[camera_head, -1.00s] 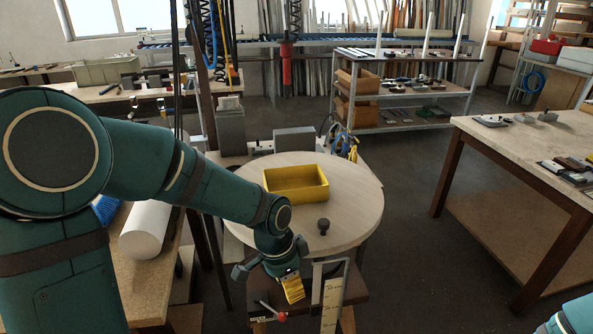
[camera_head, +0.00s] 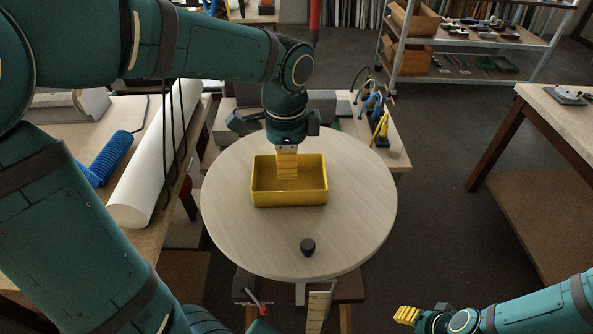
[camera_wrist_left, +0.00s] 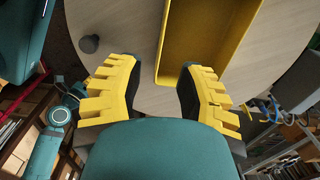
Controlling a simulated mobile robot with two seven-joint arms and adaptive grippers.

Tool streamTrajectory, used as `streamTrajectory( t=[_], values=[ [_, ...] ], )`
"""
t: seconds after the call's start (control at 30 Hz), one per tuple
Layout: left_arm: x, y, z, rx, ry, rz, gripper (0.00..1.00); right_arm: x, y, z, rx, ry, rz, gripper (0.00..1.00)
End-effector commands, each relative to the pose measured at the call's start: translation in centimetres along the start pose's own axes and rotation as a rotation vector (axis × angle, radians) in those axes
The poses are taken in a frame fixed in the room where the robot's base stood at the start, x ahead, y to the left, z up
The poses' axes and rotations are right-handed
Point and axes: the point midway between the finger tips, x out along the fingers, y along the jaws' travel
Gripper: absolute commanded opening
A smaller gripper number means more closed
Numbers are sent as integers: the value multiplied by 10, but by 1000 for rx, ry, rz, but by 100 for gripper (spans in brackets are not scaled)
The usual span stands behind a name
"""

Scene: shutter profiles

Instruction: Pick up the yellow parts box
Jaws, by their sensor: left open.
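The yellow parts box (camera_head: 290,196) is an open, rectangular tray standing upright on a round wooden table top. In the left wrist view the box (camera_wrist_left: 208,40) shows at the top, with its wall close to the right finger. My left gripper (camera_head: 287,172) hangs over the far side of the box in the head view, fingers pointing down. Whether a finger touches the box is unclear. My right gripper (camera_head: 408,315) is at the lower right, away from the box; its opening is unclear.
A small dark knob (camera_head: 308,246) stands on the round table top (camera_head: 355,225) in front of the box. A white roll (camera_head: 150,170) and blue hose (camera_head: 107,160) lie on the bench at left. The table top right of the box is clear.

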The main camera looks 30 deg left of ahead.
Motion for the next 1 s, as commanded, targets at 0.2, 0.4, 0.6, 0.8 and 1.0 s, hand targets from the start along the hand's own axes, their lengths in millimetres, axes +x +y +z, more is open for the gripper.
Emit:
streamTrajectory(
  t=[0.2, 0.4, 0.6, 0.8, 1.0],
  values=[
    [44, 0, 0, -2, -3, 5, 37, 6, 2, 1, 0, 0, 1, 47],
    [71, 0, 0, -1, -2, 3, 37, 10, 3, 1, 0, 0, 2, 47],
    [83, -1, -1, -2, -1, 3, 37, 10, 3, 1, 0, 0, 2, 47],
    [112, -5, -4, -1, -2, 4, 37, 12, 4, 1, 0, 0, 2, 47],
    [128, -4, -3, -2, 0, 2, 37, 14, 5, 1, -1, 0, 3, 47]
  ],
)
